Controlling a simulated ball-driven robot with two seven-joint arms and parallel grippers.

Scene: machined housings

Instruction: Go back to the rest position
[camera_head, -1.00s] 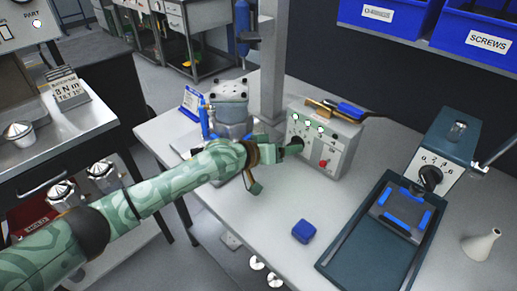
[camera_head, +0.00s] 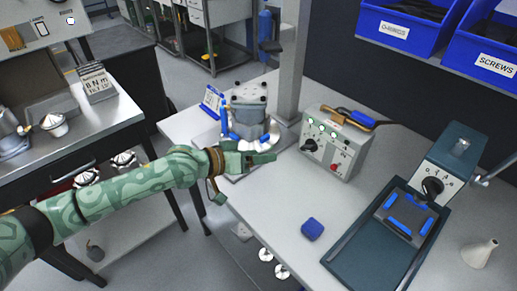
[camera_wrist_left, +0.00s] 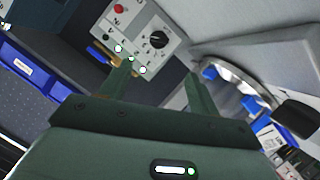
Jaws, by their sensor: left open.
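My left arm comes in from the left in the head view. Its green-patterned left gripper (camera_head: 266,152) is over the table, in front of the machined housing (camera_head: 248,108) and left of the control box (camera_head: 336,143). In the left wrist view the two fingers of the gripper (camera_wrist_left: 160,82) stand apart with nothing between them. The control box (camera_wrist_left: 145,30) shows beyond them, with its black knob (camera_wrist_left: 159,39) and lit lamps. The gripper is clear of the knob. The right gripper is not in view.
A blue block (camera_head: 312,229) lies on the light table. A dark green fixture (camera_head: 345,255) and a white cone (camera_head: 479,254) are at the right. Blue bins (camera_head: 402,31) hang above. A grey post (camera_head: 291,65) rises behind the gripper. A side bench (camera_head: 60,140) stands left.

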